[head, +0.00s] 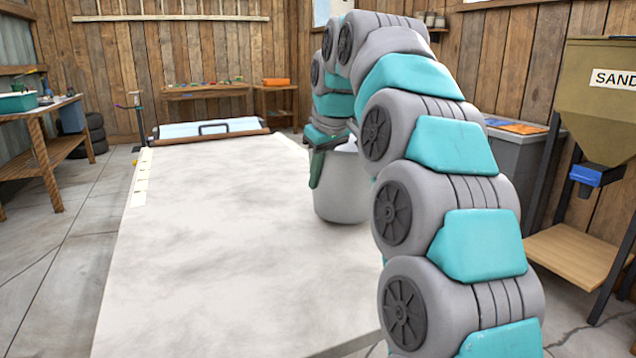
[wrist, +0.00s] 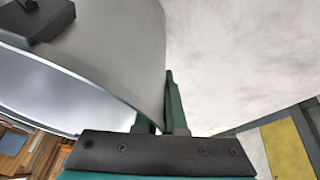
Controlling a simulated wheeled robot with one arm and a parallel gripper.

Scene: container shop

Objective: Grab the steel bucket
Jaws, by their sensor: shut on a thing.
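The steel bucket (head: 341,187) is a light grey, round vessel standing upright on the right part of the pale table (head: 215,235). My arm in front hides its right side. In the wrist view the bucket's curved wall (wrist: 125,55) and rim fill the upper left, with a dark block on its side. My gripper (head: 318,160) reaches down at the bucket's left rim. Its green fingers (wrist: 160,115) are shut on the bucket's wall, one finger outside it; the other is mostly hidden by the wall. I cannot tell whether the base touches the table.
A sand hopper (head: 605,105) and a grey bin (head: 515,165) stand to the right. A workbench (head: 42,130) stands at the left.

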